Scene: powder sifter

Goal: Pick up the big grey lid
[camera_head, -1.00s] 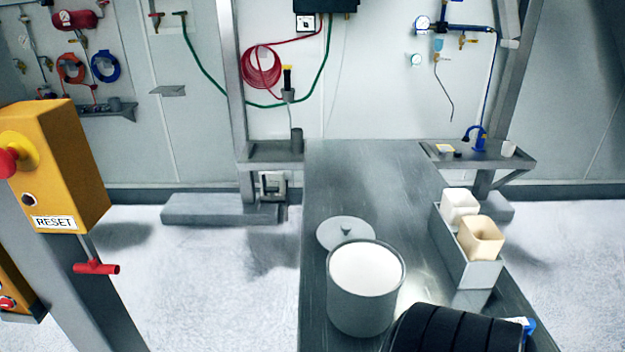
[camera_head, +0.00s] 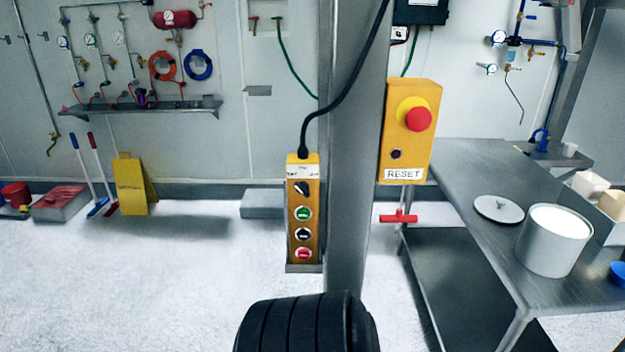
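The big grey lid (camera_head: 499,208) lies flat on the metal table (camera_head: 483,165), with a small knob on top. It is just left of and behind a large grey pot (camera_head: 552,241) filled with white powder. The lid is in full view, and nothing of mine touches it. No gripper fingers show in the head view. A black ribbed part of my own body (camera_head: 300,325) is at the bottom middle, well left of the table.
A grey post (camera_head: 352,140) carries a yellow RESET box (camera_head: 408,135) and a control pendant (camera_head: 303,215), left of the table. A red T-handle (camera_head: 398,217) hangs near the table's edge. White containers (camera_head: 590,186) stand at the right. Floor at left is open.

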